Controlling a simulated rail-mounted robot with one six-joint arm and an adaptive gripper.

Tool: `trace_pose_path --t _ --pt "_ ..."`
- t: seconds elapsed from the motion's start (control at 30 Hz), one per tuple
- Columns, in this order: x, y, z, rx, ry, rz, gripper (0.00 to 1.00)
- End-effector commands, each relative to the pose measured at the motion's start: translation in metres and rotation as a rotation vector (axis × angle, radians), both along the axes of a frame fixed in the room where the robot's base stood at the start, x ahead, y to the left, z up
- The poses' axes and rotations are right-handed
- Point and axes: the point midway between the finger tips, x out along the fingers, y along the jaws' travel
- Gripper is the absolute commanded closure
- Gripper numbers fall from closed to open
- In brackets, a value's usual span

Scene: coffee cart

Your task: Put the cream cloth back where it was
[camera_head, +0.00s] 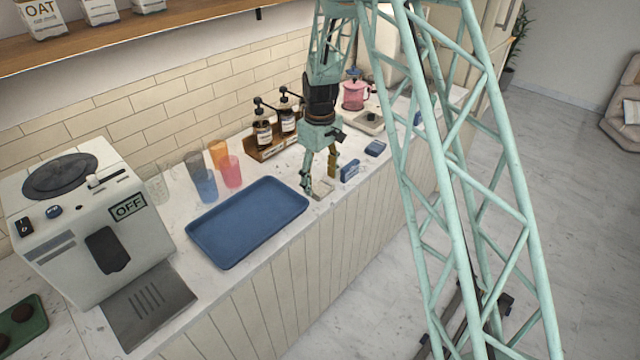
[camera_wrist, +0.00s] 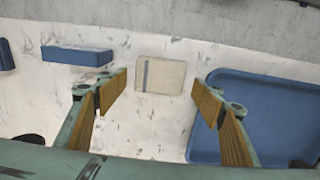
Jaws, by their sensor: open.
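The cream cloth (camera_head: 323,190) lies flat on the white counter, just right of the blue tray. In the wrist view it is a small cream rectangle (camera_wrist: 165,78) with a blue stripe near its left end. My gripper (camera_head: 319,176) points down over the cloth, with its fingers spread apart. In the wrist view the cloth shows between and beyond the open fingertips (camera_wrist: 158,88), and nothing is held. I cannot tell exactly how high the fingertips are above the cloth.
The blue tray (camera_head: 248,222) is empty; it also shows in the wrist view (camera_wrist: 265,112). Blue blocks (camera_head: 350,171) (camera_head: 375,148) lie right of the gripper. Several coloured cups (camera_head: 231,172) and a bottle rack (camera_head: 272,147) stand behind. The counter's front edge is close to the cloth.

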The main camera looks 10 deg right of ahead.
Motion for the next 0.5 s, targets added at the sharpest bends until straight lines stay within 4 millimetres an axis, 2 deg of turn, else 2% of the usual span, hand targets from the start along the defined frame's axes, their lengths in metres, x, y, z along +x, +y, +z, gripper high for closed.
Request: trace_pose_path --t 0.5 --pt "0.0 0.0 0.07 0.0 -0.001 0.0 0.39"
